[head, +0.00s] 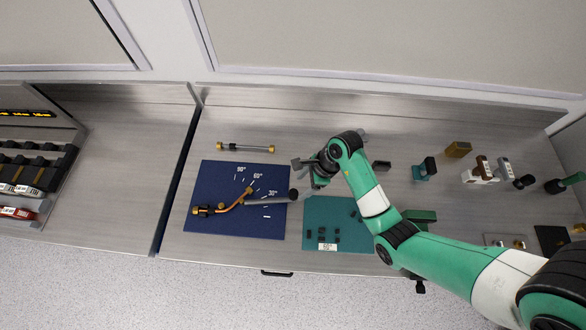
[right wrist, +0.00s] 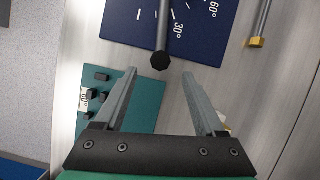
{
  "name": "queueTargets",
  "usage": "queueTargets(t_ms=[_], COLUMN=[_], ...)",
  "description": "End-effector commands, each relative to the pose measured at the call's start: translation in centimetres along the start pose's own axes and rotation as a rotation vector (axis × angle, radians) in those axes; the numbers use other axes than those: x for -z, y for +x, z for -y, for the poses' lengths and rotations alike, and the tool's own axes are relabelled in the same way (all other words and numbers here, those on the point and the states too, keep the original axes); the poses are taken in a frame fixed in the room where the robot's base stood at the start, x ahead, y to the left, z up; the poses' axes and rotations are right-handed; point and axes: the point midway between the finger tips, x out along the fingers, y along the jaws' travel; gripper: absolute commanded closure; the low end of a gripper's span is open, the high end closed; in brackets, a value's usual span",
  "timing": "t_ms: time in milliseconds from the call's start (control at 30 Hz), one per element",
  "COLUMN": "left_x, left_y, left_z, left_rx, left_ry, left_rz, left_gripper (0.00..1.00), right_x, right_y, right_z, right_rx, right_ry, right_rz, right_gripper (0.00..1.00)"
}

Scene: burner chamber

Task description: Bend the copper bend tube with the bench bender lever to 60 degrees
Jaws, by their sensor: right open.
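The copper bend tube (head: 232,206) lies on the blue bender mat (head: 215,177). It shows a bend, and its upper end tilts up and right toward the 60° label. The grey bender lever (head: 266,201) points right, close to the 30° label, and ends in a black knob (head: 293,195). The lever (right wrist: 163,28) and knob (right wrist: 161,61) also show in the right wrist view. My right gripper (head: 301,175) is open and empty just above and right of the knob in the head view; in the wrist view the knob shows just beyond the fingertips (right wrist: 159,71). My left gripper is not in view.
A teal mat (head: 345,208) with small dark pieces lies right of the blue mat. A straight tube with brass ends (head: 245,147) lies behind it. Blocks and fittings (head: 480,172) stand at the right. The counter at left (head: 110,160) is bare.

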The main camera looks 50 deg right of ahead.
Motion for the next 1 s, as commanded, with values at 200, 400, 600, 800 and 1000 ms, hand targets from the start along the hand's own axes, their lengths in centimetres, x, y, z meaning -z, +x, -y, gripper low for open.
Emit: queueTargets(t_ms=[200,400,600,800,1000], left_x=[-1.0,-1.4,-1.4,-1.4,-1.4], left_y=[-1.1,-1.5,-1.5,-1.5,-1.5], left_z=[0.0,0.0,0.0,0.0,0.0], left_rx=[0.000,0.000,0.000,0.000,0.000], left_ry=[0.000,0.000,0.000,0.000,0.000], left_rz=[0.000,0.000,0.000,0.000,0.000], left_gripper=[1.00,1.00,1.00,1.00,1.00], right_x=[0.1,0.0,-0.1,0.0,0.0], right_y=[5.1,7.2,7.4,7.3,7.3], right_z=[-0.1,0.0,0.0,0.0,0.0], right_rx=[-0.003,0.001,0.002,0.002,0.002], right_ry=[-0.001,-0.001,-0.001,-0.001,-0.001], right_rz=[-0.002,0.000,0.000,0.000,0.000], right_gripper=[0.28,0.28,0.28,0.50,0.86])
